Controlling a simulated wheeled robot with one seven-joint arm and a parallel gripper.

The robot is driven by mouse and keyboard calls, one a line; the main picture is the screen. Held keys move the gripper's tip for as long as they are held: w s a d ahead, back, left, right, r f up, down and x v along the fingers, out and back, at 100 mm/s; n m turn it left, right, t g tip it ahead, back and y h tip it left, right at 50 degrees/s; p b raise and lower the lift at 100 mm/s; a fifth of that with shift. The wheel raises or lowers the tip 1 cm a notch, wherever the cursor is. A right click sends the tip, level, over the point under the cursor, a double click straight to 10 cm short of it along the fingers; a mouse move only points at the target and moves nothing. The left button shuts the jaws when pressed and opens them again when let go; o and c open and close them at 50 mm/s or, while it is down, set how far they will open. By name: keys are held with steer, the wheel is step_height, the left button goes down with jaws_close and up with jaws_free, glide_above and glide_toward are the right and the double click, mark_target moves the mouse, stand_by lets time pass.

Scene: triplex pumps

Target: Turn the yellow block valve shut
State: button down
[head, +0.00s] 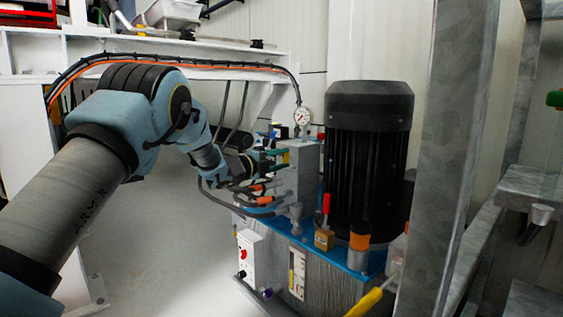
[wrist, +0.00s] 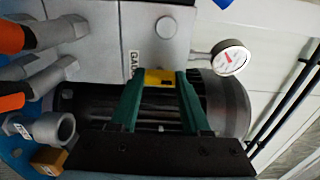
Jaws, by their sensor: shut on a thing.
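The yellow block valve (wrist: 159,76) shows in the wrist view as a small yellow piece on the grey block, beside a label that begins "GAU". My gripper (wrist: 156,86) has green fingers on either side of the yellow piece and is shut on it. In the head view my gripper (head: 277,160) reaches the left side of the grey block (head: 293,172), below the pressure gauge. The valve is hidden there by the gripper and block. I cannot tell how far the valve is turned.
A round pressure gauge (head: 302,116) stands above the block, also in the wrist view (wrist: 230,58). A large black motor (head: 367,150) is right of it. Hoses with orange sleeves (head: 262,199) run below my gripper. A grey post (head: 455,160) stands at the right.

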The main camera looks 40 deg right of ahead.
steer(key=shift+f, duration=0.1)
steer(key=shift+c, duration=1.8)
jaws_free()
steer(key=a+p, duration=0.3)
steer(key=a, duration=0.8)
steer(key=shift+w, duration=0.3)
steer(key=shift+d, duration=0.1)
